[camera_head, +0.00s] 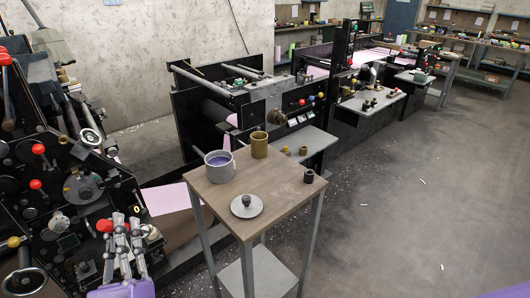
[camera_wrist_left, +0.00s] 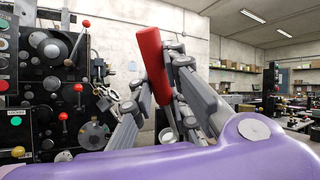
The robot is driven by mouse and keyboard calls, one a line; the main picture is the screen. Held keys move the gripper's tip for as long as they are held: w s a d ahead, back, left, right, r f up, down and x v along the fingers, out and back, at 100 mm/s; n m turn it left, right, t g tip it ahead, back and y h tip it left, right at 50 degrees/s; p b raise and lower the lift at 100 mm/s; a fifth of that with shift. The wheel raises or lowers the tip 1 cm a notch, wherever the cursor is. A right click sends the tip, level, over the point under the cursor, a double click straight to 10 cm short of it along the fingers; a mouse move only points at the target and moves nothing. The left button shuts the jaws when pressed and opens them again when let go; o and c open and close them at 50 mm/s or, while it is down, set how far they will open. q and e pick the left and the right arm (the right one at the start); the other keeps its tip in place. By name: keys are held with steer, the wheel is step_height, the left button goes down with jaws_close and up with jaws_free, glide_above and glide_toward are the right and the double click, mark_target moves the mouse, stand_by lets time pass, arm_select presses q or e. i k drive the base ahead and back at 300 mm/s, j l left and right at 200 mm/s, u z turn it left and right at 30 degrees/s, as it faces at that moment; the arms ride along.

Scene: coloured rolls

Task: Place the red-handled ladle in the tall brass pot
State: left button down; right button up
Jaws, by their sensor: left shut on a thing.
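The tall brass pot (camera_head: 259,146) stands upright at the back of the small wooden-topped table (camera_head: 205,187). My left gripper (camera_head: 122,228) is low at the left in the head view, left of the table and apart from the pot. It is shut on the red-handled ladle, whose red handle (camera_wrist_left: 153,66) sticks up between the fingers, tilted, in the left wrist view. A red bit of it seems to show by the fingers in the head view. A small pale round part below the handle may be the bowl; most of the ladle is hidden. My right gripper is out of view.
On the table a grey pot with purple contents (camera_head: 219,164) stands left of the brass pot. A round lid (camera_head: 247,206) lies in front, and a small dark cup (camera_head: 309,176) stands at the right corner. Machinery with red-knobbed levers (camera_head: 38,149) crowds the left.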

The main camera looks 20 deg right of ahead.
mark_target(266, 157)
steer(key=l+u, duration=0.2)
steer(key=l, duration=0.7)
steer(key=i+l+u, duration=0.2)
steer(key=l, duration=0.7)
steer(key=l+u, duration=0.2)
steer(key=l, duration=0.7)
steer(key=i+l+u, duration=0.1)
steer(key=l, duration=0.35)
steer(key=l+u, duration=0.1)
steer(key=l, duration=0.35)
steer(key=i+l, duration=0.15)
steer(key=l, duration=0.2)
steer(key=i+l+u, duration=0.1)
steer(key=l, duration=0.3)
steer(key=i+l, duration=0.2)
steer(key=l, duration=0.15)
steer(key=i+l+u, duration=0.1)
steer(key=l, duration=0.3)
